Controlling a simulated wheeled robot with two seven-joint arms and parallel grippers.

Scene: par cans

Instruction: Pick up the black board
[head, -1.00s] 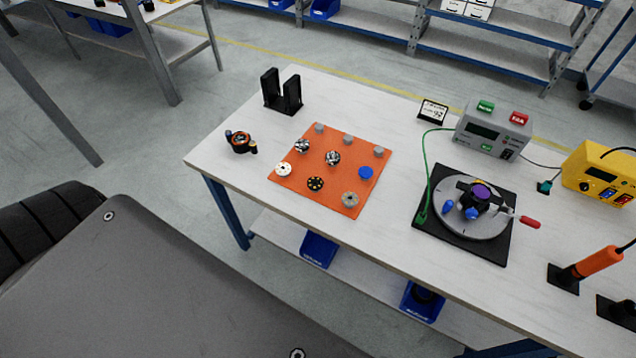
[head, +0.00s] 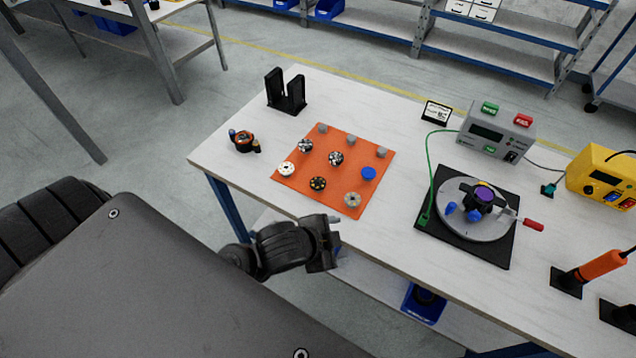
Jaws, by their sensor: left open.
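The black board (head: 318,184) is a small round black disc with yellow dots. It lies on the near part of the orange mat (head: 290,181), between a white disc (head: 287,169) and a grey disc (head: 352,200). My left gripper (head: 338,243) is open, beside the front edge of the table, below and slightly right of the black board in the picture. It is apart from the board, and I see nothing in it. My right gripper is not in view.
The mat also bears a blue disc (head: 368,173), patterned round parts and grey pegs. A black two-post stand (head: 287,95) and an orange-black round part (head: 244,143) are left of it. A turntable fixture (head: 467,213) and a grey meter box (head: 497,133) stand right.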

